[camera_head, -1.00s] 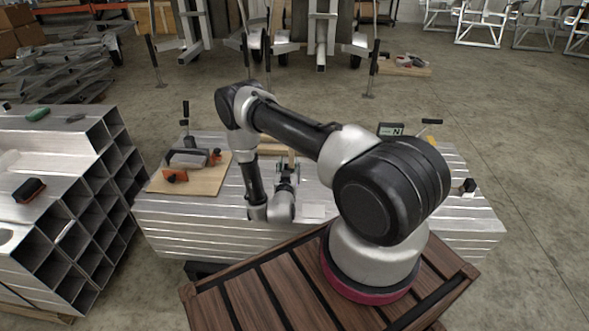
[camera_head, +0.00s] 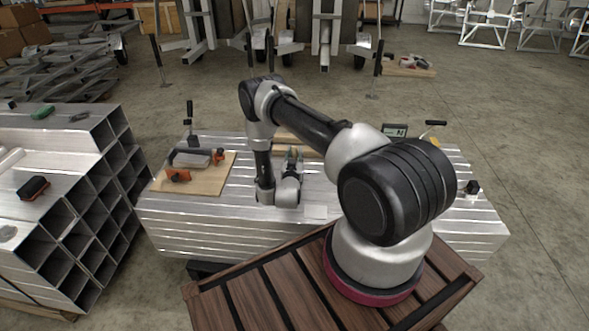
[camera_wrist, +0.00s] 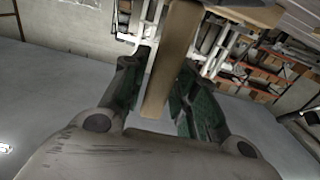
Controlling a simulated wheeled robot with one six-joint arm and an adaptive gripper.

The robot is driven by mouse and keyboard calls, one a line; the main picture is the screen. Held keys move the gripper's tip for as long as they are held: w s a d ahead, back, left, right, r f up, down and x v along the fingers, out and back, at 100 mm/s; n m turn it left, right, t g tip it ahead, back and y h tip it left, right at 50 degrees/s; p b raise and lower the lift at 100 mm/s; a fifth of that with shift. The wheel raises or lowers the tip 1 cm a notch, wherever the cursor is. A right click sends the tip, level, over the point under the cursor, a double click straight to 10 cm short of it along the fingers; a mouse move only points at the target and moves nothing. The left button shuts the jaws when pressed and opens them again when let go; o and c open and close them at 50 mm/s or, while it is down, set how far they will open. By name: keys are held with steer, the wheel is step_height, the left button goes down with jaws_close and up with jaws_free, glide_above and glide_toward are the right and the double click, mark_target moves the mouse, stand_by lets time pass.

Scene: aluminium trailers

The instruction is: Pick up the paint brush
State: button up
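A pale wooden, stick-like piece (camera_wrist: 172,55) lies lengthwise between the fingers of my gripper (camera_wrist: 160,75) in the wrist view. It may be the brush handle; its bristles are not identifiable. The green-padded fingers stand apart, with a narrow gap beside the left finger; the right finger is close to the wood, and I cannot tell whether it touches. In the head view my gripper (camera_head: 293,156) is low over the middle of the metal table (camera_head: 200,215), pointing away from the camera.
A wooden board (camera_head: 200,187) with orange-handled clamps lies left on the table. A display device (camera_head: 395,131) and black-handled clamps stand at the back and right. A stack of aluminium tubes (camera_head: 75,215) is at the left.

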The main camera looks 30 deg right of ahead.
jaws_close()
